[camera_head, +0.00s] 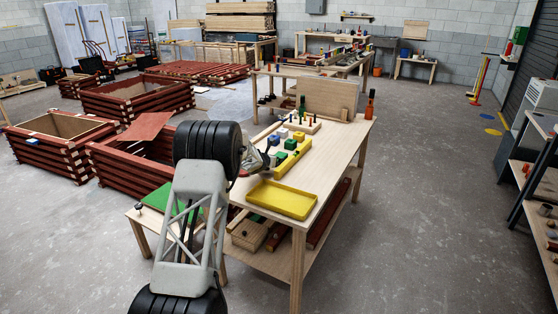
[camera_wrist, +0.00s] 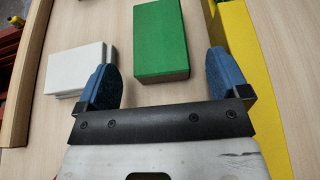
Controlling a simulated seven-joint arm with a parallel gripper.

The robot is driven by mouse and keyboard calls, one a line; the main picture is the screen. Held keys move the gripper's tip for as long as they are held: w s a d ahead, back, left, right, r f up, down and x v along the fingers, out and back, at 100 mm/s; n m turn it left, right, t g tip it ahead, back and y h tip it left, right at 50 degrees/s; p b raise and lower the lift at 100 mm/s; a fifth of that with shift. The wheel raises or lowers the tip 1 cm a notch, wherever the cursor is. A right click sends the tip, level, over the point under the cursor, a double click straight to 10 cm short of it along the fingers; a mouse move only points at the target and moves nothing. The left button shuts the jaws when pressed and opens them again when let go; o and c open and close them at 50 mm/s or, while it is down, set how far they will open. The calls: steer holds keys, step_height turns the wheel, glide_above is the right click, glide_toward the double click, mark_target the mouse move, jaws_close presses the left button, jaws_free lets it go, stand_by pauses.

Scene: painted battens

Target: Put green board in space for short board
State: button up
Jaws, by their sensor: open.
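A green block-like board (camera_wrist: 162,40) with a brown wooden end lies on the light wooden table in the wrist view. My gripper (camera_wrist: 160,62) is open and empty, its two blue fingers spread apart just short of the green board's near end, one toward each side. In the head view my gripper (camera_head: 265,158) is over the left part of the table, by the small coloured blocks. Green pieces (camera_head: 290,144) show there beside a long yellow piece. I cannot make out a space for a short board in either view.
A white block (camera_wrist: 75,67) lies by the left finger and a yellow board (camera_wrist: 248,65) by the right finger. A yellow tray (camera_head: 282,205) sits at the table's near end. Bottles (camera_head: 370,105) and an upright wooden panel (camera_head: 327,97) stand at the back.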

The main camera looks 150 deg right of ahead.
steer(key=shift+x, duration=1.95)
steer(key=c, duration=1.1)
steer(key=shift+r, duration=0.1)
steer(key=shift+r, duration=4.9)
